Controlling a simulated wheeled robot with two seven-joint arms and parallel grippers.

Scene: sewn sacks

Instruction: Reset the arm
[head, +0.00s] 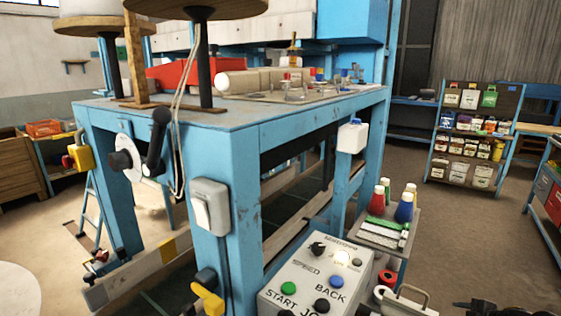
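A dark mechanical part (490,306) shows at the bottom right edge. It looks like part of my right gripper, but it is cut off by the frame and its fingers cannot be made out. It is apart from the grey control box. My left gripper and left arm are not in view. No sewn sack can be made out for certain.
A blue sewing machine frame (230,238) fills the middle, with a black crank (157,140) on its left. A grey control box (315,275) with buttons stands in front. A small side table (384,232) holds bottles. Stocked shelves (470,135) stand back right, beyond open floor.

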